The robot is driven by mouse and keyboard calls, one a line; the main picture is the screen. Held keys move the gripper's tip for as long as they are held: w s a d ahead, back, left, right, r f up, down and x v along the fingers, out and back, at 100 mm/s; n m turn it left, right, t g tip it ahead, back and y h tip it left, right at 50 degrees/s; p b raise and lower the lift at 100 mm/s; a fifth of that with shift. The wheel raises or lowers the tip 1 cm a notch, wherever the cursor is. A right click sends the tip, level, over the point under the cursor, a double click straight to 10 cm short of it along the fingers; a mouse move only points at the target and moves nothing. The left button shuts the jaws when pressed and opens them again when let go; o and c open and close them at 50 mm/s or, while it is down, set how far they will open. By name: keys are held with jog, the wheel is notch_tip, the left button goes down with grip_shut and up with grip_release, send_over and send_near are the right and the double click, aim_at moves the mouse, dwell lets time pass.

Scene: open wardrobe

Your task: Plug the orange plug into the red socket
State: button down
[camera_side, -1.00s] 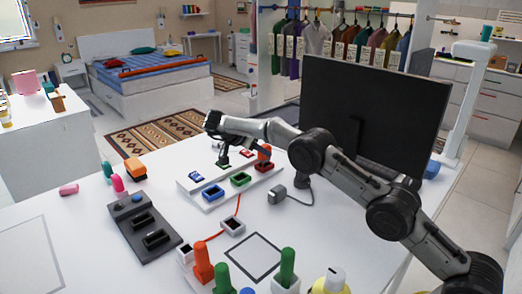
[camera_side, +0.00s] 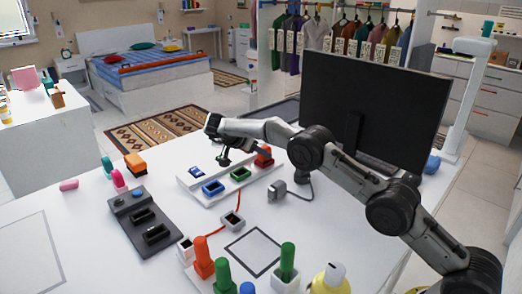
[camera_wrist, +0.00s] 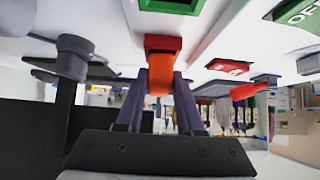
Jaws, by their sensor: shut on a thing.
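The orange plug (camera_side: 264,153) stands at the red socket, at the back right of the white socket board. In the wrist view the orange plug (camera_wrist: 160,82) is between the two dark fingers of my gripper (camera_wrist: 160,95), which is shut on it. The plug's far end meets the red socket (camera_wrist: 163,43); how deep it sits inside cannot be told.
A green socket (camera_side: 240,174) and a blue socket (camera_side: 213,187) are on the same white board (camera_side: 207,204). A grey plug (camera_side: 277,189) with a cord lies to the right. A black monitor (camera_side: 372,105) stands behind my arm. The table in front of the board has some clear room.

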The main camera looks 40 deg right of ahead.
jog(key=shift+f, duration=0.2)
jog(key=shift+c, duration=2.3)
grip_release()
jog(key=shift+a, duration=0.1)
jog(key=v, duration=0.7)
jog(key=shift+r, duration=0.15)
jog(key=shift+a, duration=0.1)
